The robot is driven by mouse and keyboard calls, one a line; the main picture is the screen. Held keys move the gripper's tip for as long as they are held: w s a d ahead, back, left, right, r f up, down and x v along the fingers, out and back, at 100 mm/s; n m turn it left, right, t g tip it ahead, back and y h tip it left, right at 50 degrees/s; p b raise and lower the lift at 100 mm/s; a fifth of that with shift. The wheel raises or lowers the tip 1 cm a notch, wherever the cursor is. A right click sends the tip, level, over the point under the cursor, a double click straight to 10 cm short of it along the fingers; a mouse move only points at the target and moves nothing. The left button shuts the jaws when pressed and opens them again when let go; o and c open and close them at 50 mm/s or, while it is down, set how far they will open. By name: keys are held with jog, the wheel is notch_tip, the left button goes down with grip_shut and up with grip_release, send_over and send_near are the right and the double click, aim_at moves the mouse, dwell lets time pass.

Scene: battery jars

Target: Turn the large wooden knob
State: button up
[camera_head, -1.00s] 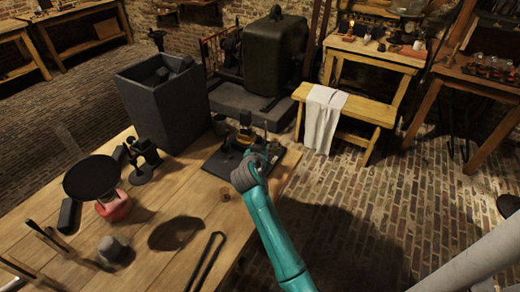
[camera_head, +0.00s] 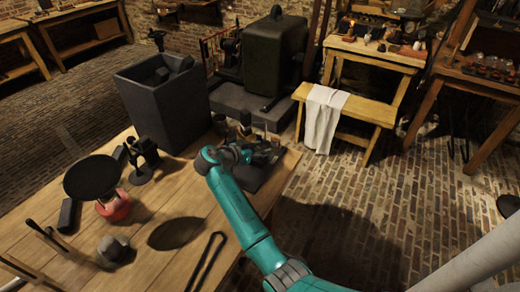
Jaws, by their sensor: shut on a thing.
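A dark apparatus on a flat base (camera_head: 256,180) sits at the right end of the wooden table. My gripper (camera_head: 264,152) is over this apparatus, at the end of my teal arm, which comes up from the lower right. It is small and dark here, and shut on the large wooden knob. The knob itself is hidden behind my gripper and wrist, so its turn angle cannot be told.
A tall grey box (camera_head: 165,105) stands behind, on the table (camera_head: 150,225). Left are a black round pan (camera_head: 92,176) over a red base, a small dark clamp-like tool (camera_head: 147,155) and a grey lump (camera_head: 112,248). A black forked rod (camera_head: 207,260) lies near the front.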

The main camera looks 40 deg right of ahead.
dwell(0.4)
jog(key=o, duration=1.2)
jog(key=shift+c, duration=0.2)
jog(key=v, duration=1.2)
jog(key=shift+w+f, duration=0.15)
